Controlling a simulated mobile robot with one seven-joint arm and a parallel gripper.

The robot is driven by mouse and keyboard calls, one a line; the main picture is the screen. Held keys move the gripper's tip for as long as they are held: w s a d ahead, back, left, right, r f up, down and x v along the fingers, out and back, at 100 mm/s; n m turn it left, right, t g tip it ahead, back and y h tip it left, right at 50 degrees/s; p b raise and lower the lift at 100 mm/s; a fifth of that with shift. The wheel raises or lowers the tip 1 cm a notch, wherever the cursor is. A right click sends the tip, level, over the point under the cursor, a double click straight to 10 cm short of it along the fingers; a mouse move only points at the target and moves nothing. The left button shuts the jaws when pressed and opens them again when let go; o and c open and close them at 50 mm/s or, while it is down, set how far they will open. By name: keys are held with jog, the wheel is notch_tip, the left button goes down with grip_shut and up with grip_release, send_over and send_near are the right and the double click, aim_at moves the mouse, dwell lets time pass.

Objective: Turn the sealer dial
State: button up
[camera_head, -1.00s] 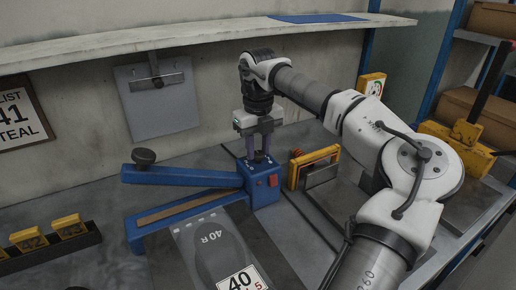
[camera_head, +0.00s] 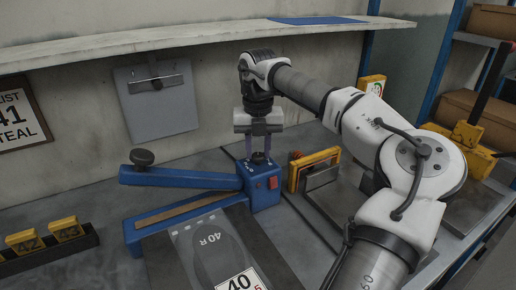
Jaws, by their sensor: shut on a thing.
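The blue sealer (camera_head: 185,207) stands on the bench, with a long arm ending in a black knob (camera_head: 142,157) and a box-shaped head (camera_head: 264,194) at its right end. The small dark dial (camera_head: 258,158) is on top of this head. My gripper (camera_head: 259,153) points straight down over the head and is shut on the dial, one finger on each side. The fingers partly hide the dial. A red switch (camera_head: 274,183) is on the head's front face.
A yellow frame (camera_head: 316,167) stands to the right of the head. Yellow blocks (camera_head: 67,229) sit in a dark rack at left. A shelf (camera_head: 190,42) runs above along the wall.

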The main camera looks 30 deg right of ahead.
aim_at(258, 155)
jog(key=o, duration=1)
jog(key=shift+c, duration=0.2)
jog(key=shift+r, duration=0.1)
notch_tip(258, 155, up, 14)
jog(key=p, duration=1)
jog(key=shift+p, duration=0.4)
jog(key=shift+f, duration=0.25)
